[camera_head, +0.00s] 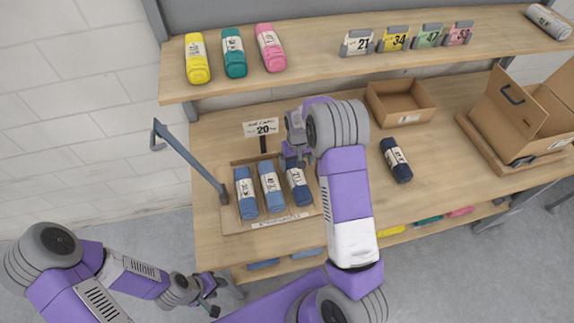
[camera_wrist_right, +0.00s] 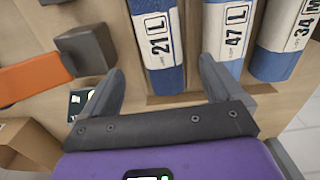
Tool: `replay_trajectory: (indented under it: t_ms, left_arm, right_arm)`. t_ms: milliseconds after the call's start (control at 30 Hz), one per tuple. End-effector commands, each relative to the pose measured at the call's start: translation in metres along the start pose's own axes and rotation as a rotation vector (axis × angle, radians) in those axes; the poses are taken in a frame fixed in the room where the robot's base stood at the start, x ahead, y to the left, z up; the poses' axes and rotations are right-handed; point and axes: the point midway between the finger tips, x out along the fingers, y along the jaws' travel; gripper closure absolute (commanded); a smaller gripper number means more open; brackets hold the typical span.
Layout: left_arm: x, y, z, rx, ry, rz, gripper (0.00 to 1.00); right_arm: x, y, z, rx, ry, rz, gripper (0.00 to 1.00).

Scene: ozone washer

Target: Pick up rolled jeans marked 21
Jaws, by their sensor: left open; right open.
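The rolled jeans marked 21 (camera_wrist_right: 157,45) are dark blue with a white label reading "21 L" in the right wrist view. In the head view they are the rightmost roll (camera_head: 297,187) in a shallow wooden tray (camera_head: 277,221), partly hidden by my arm. My right gripper (camera_wrist_right: 162,66) is open, with its fingers apart at either side of this roll's near end. It also shows in the head view (camera_head: 295,160), above the roll's far end. My left gripper (camera_head: 212,289) is open and empty at lower left, away from the tray.
Beside it lie rolls marked 47 (camera_wrist_right: 228,35) and 34 (camera_wrist_right: 287,38). A "20" sign (camera_head: 262,128) stands behind the tray. Another dark roll (camera_head: 396,160) lies right of my arm. An open box (camera_head: 401,103) and a large carton (camera_head: 510,115) stand further right. A shelf (camera_head: 310,60) overhangs behind.

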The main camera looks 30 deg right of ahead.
Motion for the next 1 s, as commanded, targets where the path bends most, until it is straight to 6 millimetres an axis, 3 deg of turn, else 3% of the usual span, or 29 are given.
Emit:
replay_trajectory:
  t_ms: [533,833,867,1000]
  left_arm:
    - [-0.014,0.005,0.001,-0.001,-0.002,0.0,0.6]
    - [-0.014,0.005,0.001,0.0,-0.002,0.0,0.6]
    - [-0.014,0.005,0.001,0.0,-0.002,0.0,0.6]
    - [-0.014,0.005,0.001,0.0,-0.002,0.0,0.6]
  right_arm:
    - [0.067,-0.004,0.008,0.001,-0.003,0.0,0.06]
    - [0.074,-0.004,0.007,0.001,0.0,0.0,0.06]
    - [0.074,-0.004,0.007,0.001,0.0,0.0,0.08]
    - [0.074,-0.004,0.007,0.001,-0.001,0.0,0.3]
